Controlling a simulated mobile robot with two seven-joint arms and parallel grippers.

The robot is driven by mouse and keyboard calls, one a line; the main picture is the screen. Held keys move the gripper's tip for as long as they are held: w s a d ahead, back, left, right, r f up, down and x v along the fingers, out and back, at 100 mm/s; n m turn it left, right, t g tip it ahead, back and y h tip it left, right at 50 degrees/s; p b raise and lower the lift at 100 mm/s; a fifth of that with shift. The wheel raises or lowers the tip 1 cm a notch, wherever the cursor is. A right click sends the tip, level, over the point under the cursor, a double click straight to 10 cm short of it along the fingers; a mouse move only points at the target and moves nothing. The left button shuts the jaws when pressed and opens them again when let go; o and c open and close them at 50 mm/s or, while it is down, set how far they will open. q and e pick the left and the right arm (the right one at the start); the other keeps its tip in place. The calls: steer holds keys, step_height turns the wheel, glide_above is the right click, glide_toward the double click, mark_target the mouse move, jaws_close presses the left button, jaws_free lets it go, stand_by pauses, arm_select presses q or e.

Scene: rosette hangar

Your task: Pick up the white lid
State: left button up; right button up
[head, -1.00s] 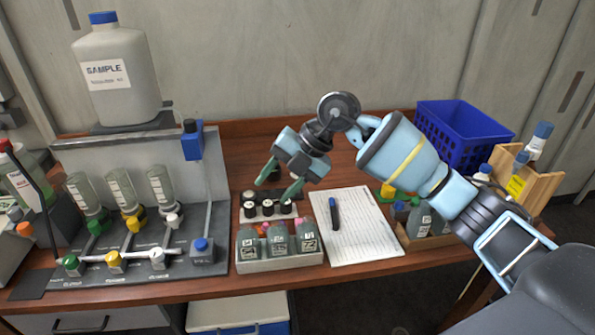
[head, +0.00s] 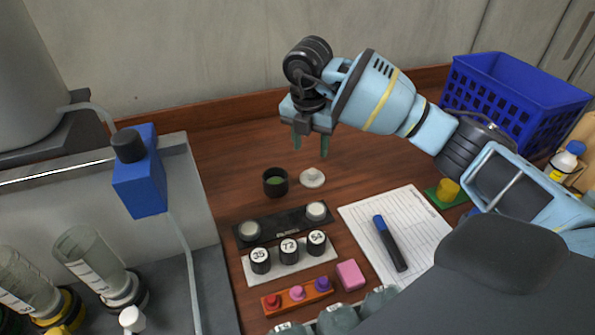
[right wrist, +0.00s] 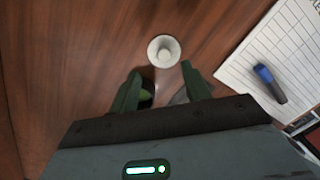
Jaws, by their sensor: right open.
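The white lid (head: 312,178) is a small round disc with a raised knob, lying on the brown table beside a black cup with a green inside (head: 275,183). In the right wrist view the lid (right wrist: 163,50) lies just ahead of the fingertips, knob up. My right gripper (head: 311,149) points down above the table close to the lid, with its green fingers apart and nothing between them. In the right wrist view the gripper (right wrist: 161,73) partly hides the cup behind its left finger. My left gripper is not in view.
A black strip with pale round pieces (head: 283,226) and a white rack of numbered black vials (head: 267,269) stand in front. A notepad (head: 358,222) with a marker (head: 389,243) lies to the right. A blue basket (head: 520,97) stands at the back right. The table behind the lid is clear.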

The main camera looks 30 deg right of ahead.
mark_target(312, 171)
steer(key=shift+s+r, duration=0.15)
steer(key=shift+r, duration=0.05)
steer(key=shift+s, duration=0.15)
steer(key=shift+f, duration=0.45)
steer(key=shift+d+f, duration=0.1)
steer(key=shift+f, duration=0.75)
steer(key=shift+d+f, duration=0.15)
steer(key=shift+f, duration=2.45)
jaws_close()
